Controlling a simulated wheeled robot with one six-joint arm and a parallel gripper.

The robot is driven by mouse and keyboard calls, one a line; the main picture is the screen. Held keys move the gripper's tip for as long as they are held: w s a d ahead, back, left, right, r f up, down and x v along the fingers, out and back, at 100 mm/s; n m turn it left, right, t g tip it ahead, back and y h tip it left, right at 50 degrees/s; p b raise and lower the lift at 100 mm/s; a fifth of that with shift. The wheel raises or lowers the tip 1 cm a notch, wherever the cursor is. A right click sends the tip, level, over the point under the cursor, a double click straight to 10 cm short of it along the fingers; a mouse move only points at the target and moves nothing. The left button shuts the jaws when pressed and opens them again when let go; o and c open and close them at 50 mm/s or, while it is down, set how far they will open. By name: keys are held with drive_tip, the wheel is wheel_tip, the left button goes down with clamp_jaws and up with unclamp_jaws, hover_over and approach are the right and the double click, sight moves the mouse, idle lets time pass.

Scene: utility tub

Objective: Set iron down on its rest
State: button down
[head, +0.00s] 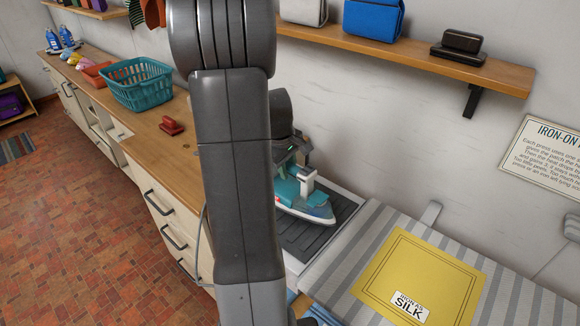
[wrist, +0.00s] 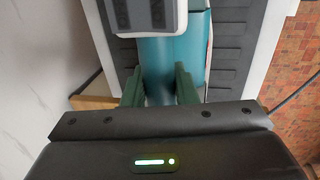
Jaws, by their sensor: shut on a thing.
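The iron (head: 310,208), teal and white with a pale soleplate, is at the dark ridged rest (head: 302,240), right of my arm. It lies roughly flat over the rest; I cannot tell whether its sole touches the ridges. In the wrist view, the two dark green fingers of my gripper (wrist: 160,88) are shut on the iron's teal handle (wrist: 158,62). The rest's ridged plate (wrist: 231,45) shows beyond the iron there. In the head view my arm hides part of the iron and the rest's left side.
A teal basket (head: 142,84) and a red object (head: 171,126) stand on the wooden counter. A wall shelf (head: 430,66) is above.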

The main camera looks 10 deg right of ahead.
drive_tip(key=shift+f, duration=0.45)
drive_tip(key=shift+f+b, duration=0.5)
drive_tip(key=shift+b, duration=0.1)
drive_tip(key=c, duration=1.1)
unclamp_jaws()
drive_tip(key=r, duration=0.4)
drive_tip(key=s+a+r, duration=0.1)
drive_tip(key=r, duration=0.4)
drive_tip(key=a+r, duration=0.1)
drive_tip(key=r, duration=0.3)
drive_tip(key=shift+s+r+b, duration=0.3)
drive_tip(key=shift+s+b, duration=0.05)
